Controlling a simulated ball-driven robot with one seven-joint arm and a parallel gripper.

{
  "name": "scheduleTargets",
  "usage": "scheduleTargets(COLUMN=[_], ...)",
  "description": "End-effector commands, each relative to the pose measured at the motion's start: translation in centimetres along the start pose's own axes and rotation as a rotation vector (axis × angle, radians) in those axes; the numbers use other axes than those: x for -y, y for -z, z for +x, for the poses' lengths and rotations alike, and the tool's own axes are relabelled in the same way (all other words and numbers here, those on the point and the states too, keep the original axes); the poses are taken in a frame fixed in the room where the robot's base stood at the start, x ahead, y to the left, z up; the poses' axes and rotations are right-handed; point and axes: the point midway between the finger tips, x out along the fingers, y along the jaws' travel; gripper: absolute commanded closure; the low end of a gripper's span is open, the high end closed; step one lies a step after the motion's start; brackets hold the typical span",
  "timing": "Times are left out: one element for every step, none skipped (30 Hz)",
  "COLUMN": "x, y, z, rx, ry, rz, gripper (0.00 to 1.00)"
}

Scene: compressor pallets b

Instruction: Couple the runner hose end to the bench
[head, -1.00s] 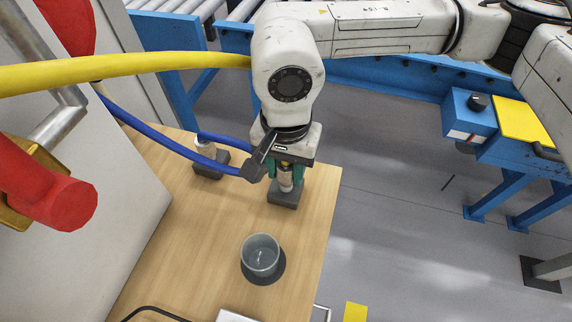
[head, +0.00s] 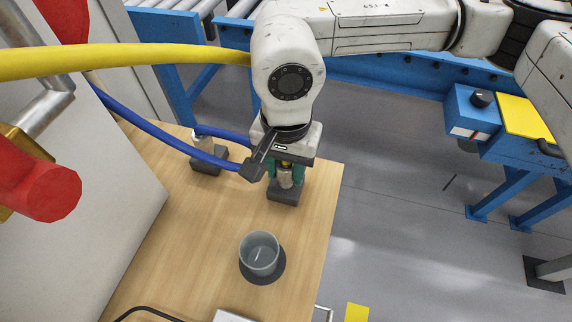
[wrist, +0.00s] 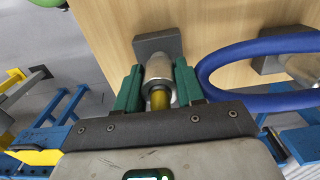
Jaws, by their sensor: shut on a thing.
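My gripper (head: 284,171) points down over the wooden bench (head: 322,200), its green fingers also in the wrist view (wrist: 160,82). The fingers are shut on a yellow-brass hose end (wrist: 160,98). A silver metal fitting (wrist: 158,66) lies between the fingers, in line with the hose end; I cannot tell whether they are locked together. The fitting stands on a dark block (head: 283,196) on the bench. A blue hose (head: 160,134) comes from the left and loops close beside my gripper. My wrist hides the top of the hose end.
A second dark block (head: 209,167) with a metal fitting is to the left. A grey cup (head: 259,254) stands in front. A thick yellow hose (head: 120,58) crosses the upper left. A red valve handle (head: 45,193) is at left, blue conveyor frame (head: 400,75) behind.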

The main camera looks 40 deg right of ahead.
Motion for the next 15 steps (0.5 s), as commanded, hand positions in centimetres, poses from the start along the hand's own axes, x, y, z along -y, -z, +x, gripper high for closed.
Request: scheduleTargets(x=[0.00, 0.00, 0.00, 0.01, 0.01, 0.01, 0.01, 0.01, 0.01, 0.00, 0.00, 0.00, 0.00, 0.00, 0.00], y=[0.00, 0.00, 0.00, 0.00, 0.00, 0.00, 0.01, 0.00, 0.01, 0.00, 0.00, 0.00, 0.00, 0.00, -0.01], z=[0.17, 0.21, 0.27, 0.32, 0.36, 0.43, 0.47, 0.52, 0.50, 0.43, 0.43, 0.45, 0.46, 0.46, 0.47], rx=[0.000, 0.000, 0.000, 0.000, -0.001, -0.001, -0.001, -0.001, -0.001, -0.001, 0.000, 0.000, 0.000, 0.000, 0.000], ry=[0.000, 0.000, 0.000, 0.000, 0.000, 0.000, 0.000, 0.000, 0.000, 0.000, 0.000, 0.000, 0.000, 0.000, 0.000], rz=[0.000, 0.000, 0.000, 0.000, 0.000, 0.000, 0.000, 0.000, 0.000, 0.000, 0.000, 0.000, 0.000, 0.000, 0.000], gripper=[1.00, 1.00, 1.00, 1.00, 1.00, 1.00, 1.00, 1.00, 1.00, 1.00, 1.00, 1.00, 1.00, 0.60, 0.57])
